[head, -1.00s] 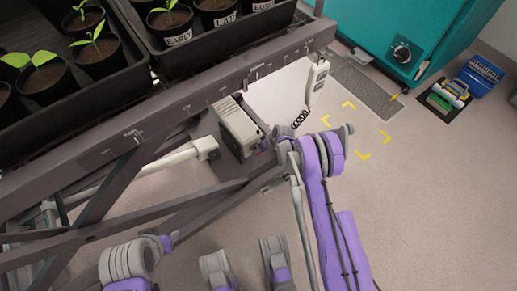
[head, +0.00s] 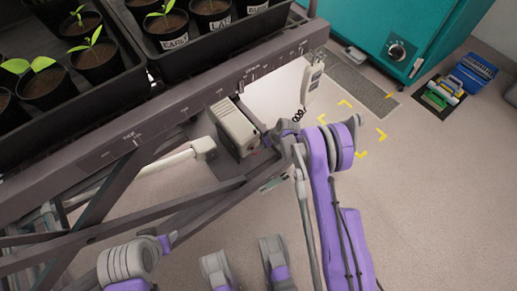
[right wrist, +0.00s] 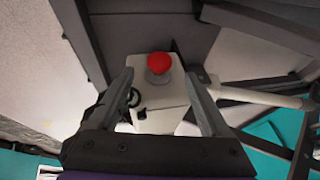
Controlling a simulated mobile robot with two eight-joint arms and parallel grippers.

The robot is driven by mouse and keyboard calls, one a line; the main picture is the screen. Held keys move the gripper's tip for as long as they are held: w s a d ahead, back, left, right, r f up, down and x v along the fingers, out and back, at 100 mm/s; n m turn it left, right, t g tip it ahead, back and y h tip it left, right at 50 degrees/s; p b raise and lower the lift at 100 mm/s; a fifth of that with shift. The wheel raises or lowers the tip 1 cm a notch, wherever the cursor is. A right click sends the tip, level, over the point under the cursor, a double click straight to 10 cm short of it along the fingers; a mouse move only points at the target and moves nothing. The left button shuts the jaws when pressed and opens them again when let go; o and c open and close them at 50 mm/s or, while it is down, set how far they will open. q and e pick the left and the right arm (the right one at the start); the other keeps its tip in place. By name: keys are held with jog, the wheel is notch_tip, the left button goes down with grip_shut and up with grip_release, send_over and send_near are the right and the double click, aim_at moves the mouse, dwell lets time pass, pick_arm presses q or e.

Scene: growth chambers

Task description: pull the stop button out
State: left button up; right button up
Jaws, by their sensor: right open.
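The stop button (right wrist: 159,63) is a round red knob on a pale grey box, seen in the right wrist view. The box (right wrist: 163,100) also shows in the head view (head: 237,126), fixed by the dark rail of the plant bench. My right gripper (right wrist: 158,79) is open, its two fingers on either side of the box and pointing towards the button. No contact with the button shows. In the head view my right gripper (head: 272,136) is close to the box's right side, and the button is mostly hidden there. My left gripper is not clearly in view.
A bench frame (head: 170,110) with dark braces carries trays of potted seedlings. A pale pipe (head: 180,158) runs to the box's left. A handheld meter (head: 312,82) hangs from the rail beyond my wrist.

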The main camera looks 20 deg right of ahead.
jog(key=p+v, duration=0.1)
jog(key=v, duration=0.4)
jog(key=shift+d, duration=0.1)
dwell(0.4)
